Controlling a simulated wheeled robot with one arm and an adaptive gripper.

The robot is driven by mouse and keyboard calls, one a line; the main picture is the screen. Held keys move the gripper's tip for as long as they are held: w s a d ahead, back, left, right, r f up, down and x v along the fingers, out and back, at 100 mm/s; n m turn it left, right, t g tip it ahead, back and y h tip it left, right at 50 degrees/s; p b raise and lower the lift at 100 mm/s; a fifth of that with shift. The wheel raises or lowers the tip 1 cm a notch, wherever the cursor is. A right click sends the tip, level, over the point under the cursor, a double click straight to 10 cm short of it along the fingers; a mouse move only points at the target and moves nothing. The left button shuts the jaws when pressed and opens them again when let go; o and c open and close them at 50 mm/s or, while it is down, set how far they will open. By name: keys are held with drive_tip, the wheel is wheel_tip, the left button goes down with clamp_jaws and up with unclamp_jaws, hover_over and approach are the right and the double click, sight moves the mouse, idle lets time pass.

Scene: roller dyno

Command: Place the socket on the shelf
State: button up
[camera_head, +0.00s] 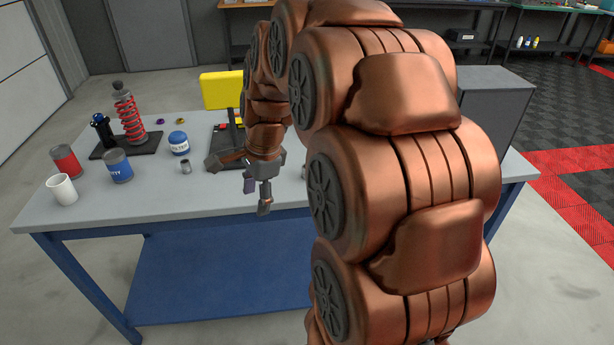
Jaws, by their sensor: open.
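A small grey metal cylinder (186,167), which looks like the socket, stands on the grey tabletop left of my gripper. My gripper (257,197) hangs from my copper arm over the front part of the table. It is open, and I see nothing held between its fingers. It is apart from the small cylinder. The blue lower shelf (215,280) spans the space under the tabletop, and its visible part is bare. My arm hides the right part of the shelf and much of the tabletop.
A yellow panel (221,90) stands behind. A dark grey box (496,110) is at right.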

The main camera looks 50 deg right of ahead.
drive_tip(key=w+d+f+m+t+h+b, duration=0.1)
drive_tip(key=w+d+f+m, duration=0.15)
drive_tip(key=d+m, duration=0.75)
drive_tip(key=w+d+f+m+t+h+b, duration=0.1)
drive_tip(key=w+d+m+t, duration=0.15)
drive_tip(key=d+m, duration=0.75)
drive_tip(key=shift+w+d+f+n+g+p, duration=0.2)
drive_tip(key=shift+w+d+f+n, duration=0.45)
drive_tip(key=shift+f, duration=0.5)
drive_tip(key=shift+w+d+f+n+g+p, duration=0.1)
drive_tip(key=shift+w+d+f+n+p, duration=0.1)
drive_tip(key=shift+w+d+f+n, duration=0.7)
drive_tip(key=shift+w+d+f+n+g+p, duration=0.2)
drive_tip(key=shift+d+f+n, duration=0.2)
drive_tip(key=shift+f, duration=1)
clamp_jaws()
